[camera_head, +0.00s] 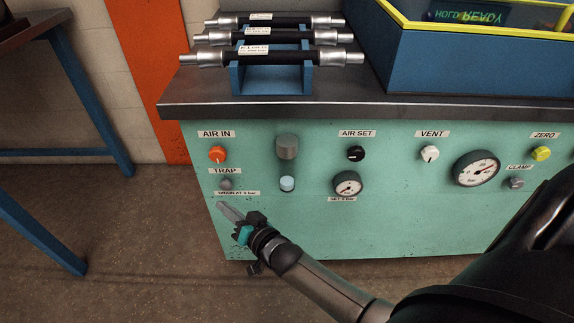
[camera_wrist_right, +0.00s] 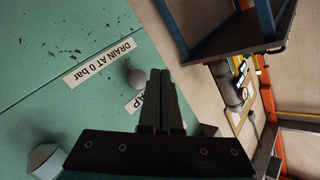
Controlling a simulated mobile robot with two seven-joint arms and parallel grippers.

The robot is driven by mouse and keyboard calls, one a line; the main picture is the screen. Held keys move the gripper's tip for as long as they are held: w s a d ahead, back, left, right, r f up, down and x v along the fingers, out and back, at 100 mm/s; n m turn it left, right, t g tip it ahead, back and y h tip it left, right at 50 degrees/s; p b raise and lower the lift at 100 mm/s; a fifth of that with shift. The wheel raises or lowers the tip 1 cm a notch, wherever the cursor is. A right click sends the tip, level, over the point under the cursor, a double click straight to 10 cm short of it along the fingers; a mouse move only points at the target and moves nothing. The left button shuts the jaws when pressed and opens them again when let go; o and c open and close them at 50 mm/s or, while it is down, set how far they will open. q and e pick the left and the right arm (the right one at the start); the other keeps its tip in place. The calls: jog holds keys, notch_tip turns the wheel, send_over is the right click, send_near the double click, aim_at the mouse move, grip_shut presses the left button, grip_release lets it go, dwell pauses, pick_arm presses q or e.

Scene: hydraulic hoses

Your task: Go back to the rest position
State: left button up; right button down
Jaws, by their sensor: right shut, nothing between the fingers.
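My right gripper (camera_head: 223,206) reaches in from the lower right in the head view, in front of the green panel (camera_head: 300,230). Its fingers are shut and empty, just below the grey TRAP knob (camera_head: 226,184). In the right wrist view the closed fingers (camera_wrist_right: 160,74) stand beside the same round knob (camera_wrist_right: 135,78) and partly cover the TRAP label. I cannot tell whether they touch the knob. My left gripper is not in view.
The panel carries an orange AIR IN knob (camera_head: 217,153), a black AIR SET knob (camera_head: 355,153), a white VENT knob (camera_head: 429,153) and gauges. Hoses lie on a blue rack (camera_head: 272,80) above the bench edge (camera_head: 300,108). Open floor (camera_head: 150,230) lies left.

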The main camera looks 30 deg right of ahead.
dwell(0.5)
